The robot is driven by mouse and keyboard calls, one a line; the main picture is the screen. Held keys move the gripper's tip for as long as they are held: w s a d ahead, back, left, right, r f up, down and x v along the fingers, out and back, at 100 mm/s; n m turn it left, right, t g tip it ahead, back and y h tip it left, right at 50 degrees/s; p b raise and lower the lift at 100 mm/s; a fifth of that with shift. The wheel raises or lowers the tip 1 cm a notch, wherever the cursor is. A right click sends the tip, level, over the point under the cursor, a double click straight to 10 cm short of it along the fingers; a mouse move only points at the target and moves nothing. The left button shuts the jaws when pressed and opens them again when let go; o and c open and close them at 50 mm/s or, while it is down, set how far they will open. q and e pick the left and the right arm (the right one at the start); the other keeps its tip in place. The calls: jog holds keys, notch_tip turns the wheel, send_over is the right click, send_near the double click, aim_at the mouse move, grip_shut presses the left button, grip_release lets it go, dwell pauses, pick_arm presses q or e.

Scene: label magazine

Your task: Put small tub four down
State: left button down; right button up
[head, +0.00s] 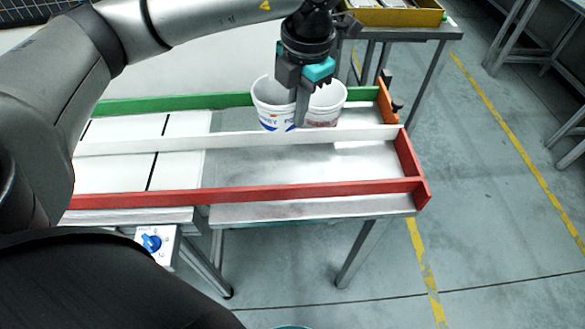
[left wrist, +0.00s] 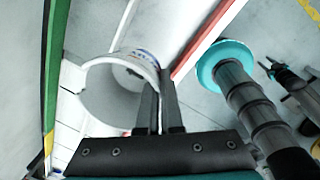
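Two white tubs with printed sides stand side by side at the right end of the back lane: a left tub (head: 275,108) and a right tub (head: 325,105). My left gripper (head: 302,120) comes down from above where the two tubs meet. In the left wrist view, its fingers (left wrist: 158,115) are close together at the rim of one tub (left wrist: 112,92), apparently pinching its wall. This looks like the left tub. Its open mouth faces the wrist camera. The fingertips and the tub's base are hidden. My right gripper is not clearly seen in either view.
A green rail (head: 175,103) bounds the back lane and a white divider (head: 240,138) its front. A red rail (head: 250,192) edges the table's front. An orange stop (head: 388,102) stands just right of the tubs. The front lane is empty. A yellow tray (head: 400,16) stands behind.

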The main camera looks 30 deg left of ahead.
pick_arm(q)
notch_tip(320, 180, down, 16)
jog(key=shift+f+b, duration=0.25)
jog(key=shift+b, duration=1)
jog(key=shift+f, duration=0.15)
pick_arm(e)
jog(key=w+d+f, duration=0.1)
jog(key=d+f, duration=0.1)
jog(key=shift+w+f, duration=0.3)
jog(key=shift+w, duration=0.05)
pick_arm(q)
jog(key=shift+f, duration=0.1)
pick_arm(e)
jog(key=shift+f, duration=0.1)
pick_arm(q)
jog(key=c, duration=1.1)
grip_release()
pick_arm(e)
jog(key=shift+a, duration=0.2)
